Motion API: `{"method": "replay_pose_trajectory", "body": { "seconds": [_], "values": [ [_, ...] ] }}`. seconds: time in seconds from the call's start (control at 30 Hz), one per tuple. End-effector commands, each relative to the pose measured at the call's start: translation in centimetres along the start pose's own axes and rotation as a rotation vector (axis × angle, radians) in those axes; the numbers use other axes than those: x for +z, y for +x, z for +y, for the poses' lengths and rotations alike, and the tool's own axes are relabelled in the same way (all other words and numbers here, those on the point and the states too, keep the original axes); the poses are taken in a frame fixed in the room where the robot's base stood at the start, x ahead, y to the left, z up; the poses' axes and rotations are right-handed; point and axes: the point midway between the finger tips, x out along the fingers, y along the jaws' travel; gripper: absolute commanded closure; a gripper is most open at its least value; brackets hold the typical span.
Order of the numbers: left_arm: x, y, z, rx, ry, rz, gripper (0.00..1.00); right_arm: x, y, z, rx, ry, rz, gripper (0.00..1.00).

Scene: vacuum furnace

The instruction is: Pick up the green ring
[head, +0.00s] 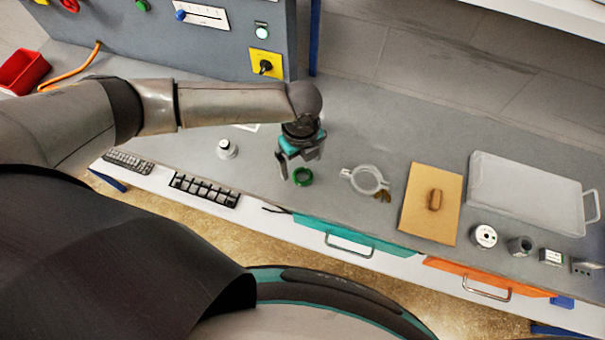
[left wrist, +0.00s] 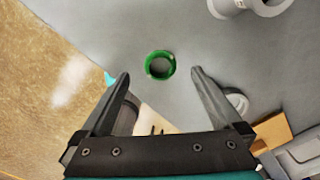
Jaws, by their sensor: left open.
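The green ring (head: 303,183) lies flat on the grey worktop (head: 330,222), close to its front edge. My left gripper (head: 301,166) hangs over the bench just above and behind the ring, open and empty. In the left wrist view the ring (left wrist: 150,66) sits centred between the two spread fingertips (left wrist: 160,73), a little beyond them, and nothing hides it. The exact height gap between fingers and ring is hard to tell. My right gripper is not in view.
Right of the ring stand a pale round dish with side tabs (head: 348,174), a tan board (head: 418,218) and a grey tray (head: 520,186). A white knob-like piece (head: 227,150) stands to its left. A keypad strip (head: 204,190) and teal drawer (head: 350,240) lie in front.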

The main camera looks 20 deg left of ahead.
Motion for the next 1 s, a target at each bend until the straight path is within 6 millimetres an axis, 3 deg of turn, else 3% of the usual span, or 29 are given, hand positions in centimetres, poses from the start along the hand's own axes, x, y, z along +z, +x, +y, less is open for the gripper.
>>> {"method": "replay_pose_trajectory", "body": {
  "seconds": [0.3,0.63,1.0],
  "values": [
    [-0.5,4.1,0.1,0.003,0.001,0.000,0.01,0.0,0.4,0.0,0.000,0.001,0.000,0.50],
    [-0.5,4.4,0.1,0.002,0.001,0.000,0.02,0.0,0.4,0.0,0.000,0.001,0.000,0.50],
    [-0.4,4.4,0.1,0.002,0.000,0.000,0.43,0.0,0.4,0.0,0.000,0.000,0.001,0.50]
  ]
}}
